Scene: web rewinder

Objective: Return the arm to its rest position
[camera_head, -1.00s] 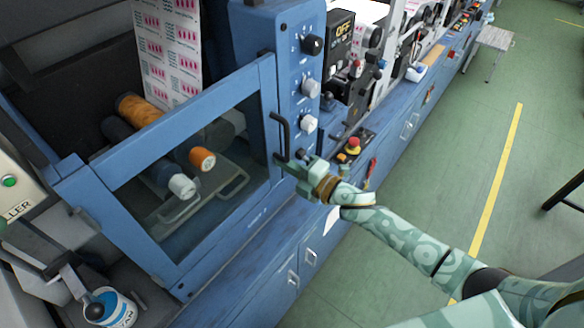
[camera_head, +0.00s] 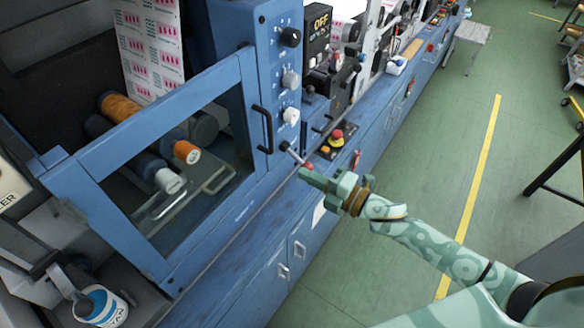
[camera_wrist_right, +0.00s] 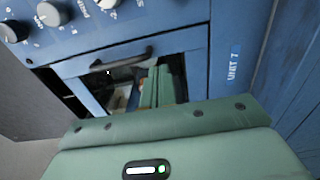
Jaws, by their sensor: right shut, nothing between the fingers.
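My right arm (camera_head: 430,248) comes in from the lower right in the head view. Its green patterned gripper (camera_head: 308,174) is shut and empty, in front of the blue machine, just right of and below the black door handle (camera_head: 263,130). The gripper looks clear of the handle. In the right wrist view my green gripper body fills the bottom, and the door handle (camera_wrist_right: 130,58) lies beyond it. My left gripper is not in view.
The windowed blue door (camera_head: 165,165) stands in front of rollers. Knobs (camera_head: 290,80) and a red emergency button (camera_head: 337,135) are close to the gripper. A paint can (camera_head: 103,305) sits lower left. Green floor with a yellow line (camera_head: 480,170) is open at right.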

